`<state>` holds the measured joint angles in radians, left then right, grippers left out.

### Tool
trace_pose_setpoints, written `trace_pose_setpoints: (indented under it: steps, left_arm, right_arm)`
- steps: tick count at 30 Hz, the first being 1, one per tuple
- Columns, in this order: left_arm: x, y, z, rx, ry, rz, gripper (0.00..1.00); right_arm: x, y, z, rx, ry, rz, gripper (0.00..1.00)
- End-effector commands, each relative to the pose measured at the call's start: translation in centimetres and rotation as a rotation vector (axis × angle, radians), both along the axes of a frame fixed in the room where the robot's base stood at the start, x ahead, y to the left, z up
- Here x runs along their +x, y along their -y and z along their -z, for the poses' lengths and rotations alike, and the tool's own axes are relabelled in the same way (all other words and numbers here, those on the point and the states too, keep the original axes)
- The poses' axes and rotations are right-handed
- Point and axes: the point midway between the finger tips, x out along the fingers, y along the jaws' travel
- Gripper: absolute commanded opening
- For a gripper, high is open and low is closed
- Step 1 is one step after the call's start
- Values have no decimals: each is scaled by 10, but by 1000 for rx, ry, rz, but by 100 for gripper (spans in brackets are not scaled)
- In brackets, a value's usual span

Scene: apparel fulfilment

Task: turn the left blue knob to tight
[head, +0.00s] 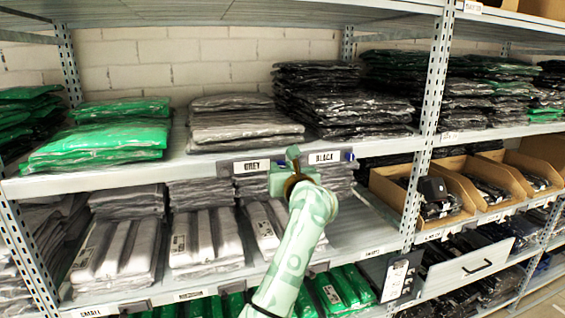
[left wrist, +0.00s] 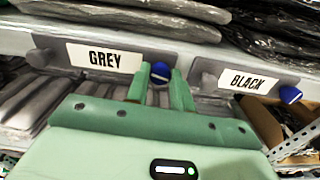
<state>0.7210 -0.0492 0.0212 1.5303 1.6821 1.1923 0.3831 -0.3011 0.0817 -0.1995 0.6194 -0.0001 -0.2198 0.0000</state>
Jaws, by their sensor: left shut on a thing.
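The left blue knob (left wrist: 161,71) sits at the right end of the plate with the GREY label (left wrist: 104,58), on the shelf edge. My left gripper (left wrist: 162,84) has one green finger on each side of this knob and is shut on it. My right gripper is out of view.
Grey bagged garments (head: 240,122) and black ones (head: 340,100) lie on the shelf just above the labels. A metal post (head: 431,120) and cardboard bins (head: 462,198) stand to the right.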

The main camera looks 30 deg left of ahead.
Motion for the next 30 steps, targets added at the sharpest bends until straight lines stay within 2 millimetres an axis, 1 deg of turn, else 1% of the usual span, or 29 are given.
trace_pose_setpoints:
  steps: [1,30]
  left_arm:
    - [0,0,-5,26,-33,0,0]
    - [0,0,-6,623,-732,1,0]
  right_arm:
    - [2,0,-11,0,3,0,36]
    - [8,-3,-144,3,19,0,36]
